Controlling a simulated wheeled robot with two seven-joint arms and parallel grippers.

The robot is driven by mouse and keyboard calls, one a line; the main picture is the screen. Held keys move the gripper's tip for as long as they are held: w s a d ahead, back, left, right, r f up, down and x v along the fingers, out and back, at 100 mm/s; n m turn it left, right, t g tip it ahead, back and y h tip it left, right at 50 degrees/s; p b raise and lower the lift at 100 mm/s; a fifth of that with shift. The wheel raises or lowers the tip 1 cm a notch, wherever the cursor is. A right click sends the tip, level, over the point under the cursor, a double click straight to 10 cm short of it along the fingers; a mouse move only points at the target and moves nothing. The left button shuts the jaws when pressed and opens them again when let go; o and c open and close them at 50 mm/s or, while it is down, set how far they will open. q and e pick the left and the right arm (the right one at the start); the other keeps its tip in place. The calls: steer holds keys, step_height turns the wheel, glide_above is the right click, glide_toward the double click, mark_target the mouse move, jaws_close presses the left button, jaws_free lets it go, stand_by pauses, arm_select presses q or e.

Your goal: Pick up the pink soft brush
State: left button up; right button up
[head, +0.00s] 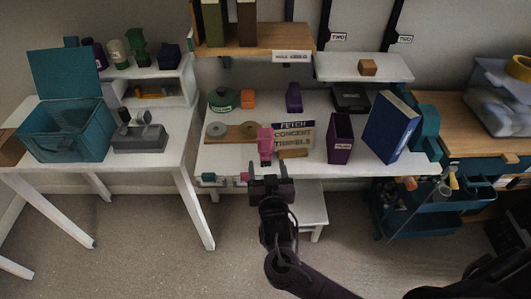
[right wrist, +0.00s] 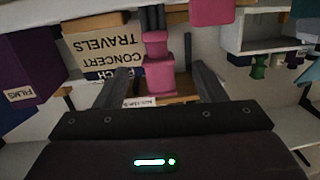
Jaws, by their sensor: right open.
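The pink soft brush (head: 265,143) stands near the front edge of the white middle table, in front of the lettered sign. In the right wrist view the pink brush (right wrist: 157,68) shows between the two fingers, with dark parts at its top. My right gripper (head: 269,179) is open and empty at the table's front edge, its fingers pointing at the brush. The fingers (right wrist: 160,84) also show in the right wrist view, one on each side of the brush; I cannot tell how deep it lies between them. My left gripper is not in view.
The lettered sign (head: 294,134) stands just behind the brush. A purple box (head: 340,138) and a blue binder (head: 392,127) stand to the right. A small pink item (head: 244,176) is at the table's front edge, left of my gripper. Tape rolls (head: 216,129) lie to the left.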

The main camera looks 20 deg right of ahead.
mark_target(266, 150)
steer(key=shift+w+d+r+t+h, duration=0.1)
steer(key=shift+w+r+t+h, duration=0.3)
steer(key=shift+r+t, duration=0.15)
steer(key=x, duration=0.3)
steer(key=p+x, duration=0.1)
steer(key=x, duration=0.3)
steer(key=shift+w+f, duration=0.2)
steer(key=shift+f, duration=0.05)
steer(key=c, duration=1.1)
step_height(266, 150, up, 20)
steer(key=shift+r, duration=0.1)
